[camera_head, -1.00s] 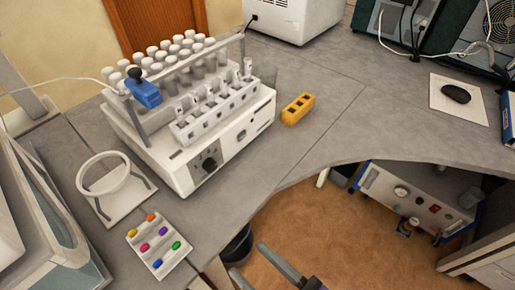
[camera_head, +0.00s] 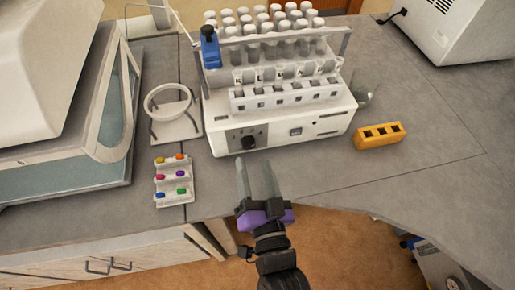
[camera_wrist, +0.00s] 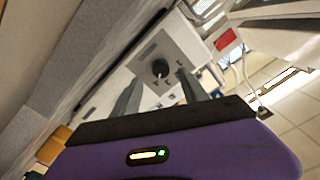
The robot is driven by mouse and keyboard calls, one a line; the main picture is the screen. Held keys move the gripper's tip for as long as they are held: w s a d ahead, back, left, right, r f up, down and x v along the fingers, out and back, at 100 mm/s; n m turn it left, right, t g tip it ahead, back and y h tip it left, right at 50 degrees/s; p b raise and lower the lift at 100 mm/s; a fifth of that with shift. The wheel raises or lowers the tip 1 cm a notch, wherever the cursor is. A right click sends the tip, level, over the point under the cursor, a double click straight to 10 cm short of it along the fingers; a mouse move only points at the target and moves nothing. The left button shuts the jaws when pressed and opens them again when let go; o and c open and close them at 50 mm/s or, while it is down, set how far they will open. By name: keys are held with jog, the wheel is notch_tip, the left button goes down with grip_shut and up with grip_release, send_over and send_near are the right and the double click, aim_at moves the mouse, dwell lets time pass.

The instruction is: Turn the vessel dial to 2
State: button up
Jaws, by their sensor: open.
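The white dissolution machine (camera_head: 281,130) stands on the grey bench, with rows of vessels and a blue part on top. Its black dial (camera_head: 248,142) is on the left of the front panel, and the dial also shows in the wrist view (camera_wrist: 160,69) with a light pointer mark. The numbers around it are too small to read. My gripper (camera_head: 257,163) is just in front of and below the dial, pointing at the panel. Its two grey fingers (camera_wrist: 165,95) are apart and empty, with the dial seen beyond and between them, not touched.
A white ring stand (camera_head: 189,135) and a tray of coloured tablets (camera_head: 160,187) lie to the left. A yellow block with square holes (camera_head: 380,142) lies to the right. A glass-fronted cabinet (camera_head: 110,120) stands at far left. The bench's front edge runs below my gripper.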

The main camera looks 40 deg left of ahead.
aim_at(249, 147)
jog(key=shift+p+x, duration=0.35)
jog(key=shift+x, duration=2.05)
jog(key=shift+s, duration=0.1)
grip_shut()
